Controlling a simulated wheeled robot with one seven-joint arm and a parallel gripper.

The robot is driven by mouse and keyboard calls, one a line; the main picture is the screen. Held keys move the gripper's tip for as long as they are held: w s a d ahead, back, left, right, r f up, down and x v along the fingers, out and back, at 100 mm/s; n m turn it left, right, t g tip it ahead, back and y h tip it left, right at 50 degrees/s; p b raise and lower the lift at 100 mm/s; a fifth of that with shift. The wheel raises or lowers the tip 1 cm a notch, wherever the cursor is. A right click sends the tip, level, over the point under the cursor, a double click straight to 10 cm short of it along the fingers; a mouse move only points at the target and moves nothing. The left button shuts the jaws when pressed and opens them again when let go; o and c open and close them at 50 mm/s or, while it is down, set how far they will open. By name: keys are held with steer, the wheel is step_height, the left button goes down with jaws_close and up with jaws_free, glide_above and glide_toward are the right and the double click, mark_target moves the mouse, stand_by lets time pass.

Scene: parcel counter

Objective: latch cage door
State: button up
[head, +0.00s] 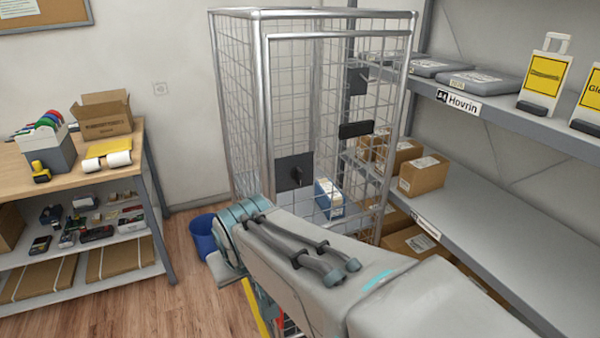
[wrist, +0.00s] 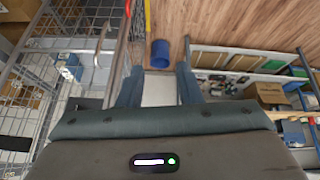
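The wire-mesh cage (head: 236,100) stands upright in the middle of the head view, with round grey tube framing. Its front carries a dark square latch plate (head: 294,171) with a small black knob or lever on it. I cannot tell whether the door sits flush or is caught by the latch. The cage mesh (wrist: 62,62) also shows at the left of the wrist view.
A blue bin (head: 203,236) stands on the floor left of the cage. A packing bench (head: 148,165) is at the left. Grey shelves (head: 520,215) with parcels run along the right, close to the cage. Wood floor between bench and cage is mostly free.

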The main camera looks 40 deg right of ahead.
steer(key=w+d+f+m+t+h+b, duration=0.1)
steer(key=w+d+t+h+b, duration=0.15)
steer(key=w+d, duration=0.4)
steer(key=w+d+m+t+h+b, duration=0.1)
steer(key=w+d+t+h, duration=0.2)
steer(key=d, duration=0.7)
steer(key=t+y+b, duration=0.3)
steer(key=t, duration=0.3)
glide_toward(301, 173)
steer(key=shift+t, duration=0.25)
steer(key=p+x, duration=0.1)
steer(key=x, duration=0.3)
steer(key=p+x, duration=0.1)
steer(key=x, duration=0.4)
steer(key=shift+w+d+f, duration=0.1)
steer(key=shift+w+f, duration=0.1)
steer(key=shift+w, duration=0.1)
jaws_close()
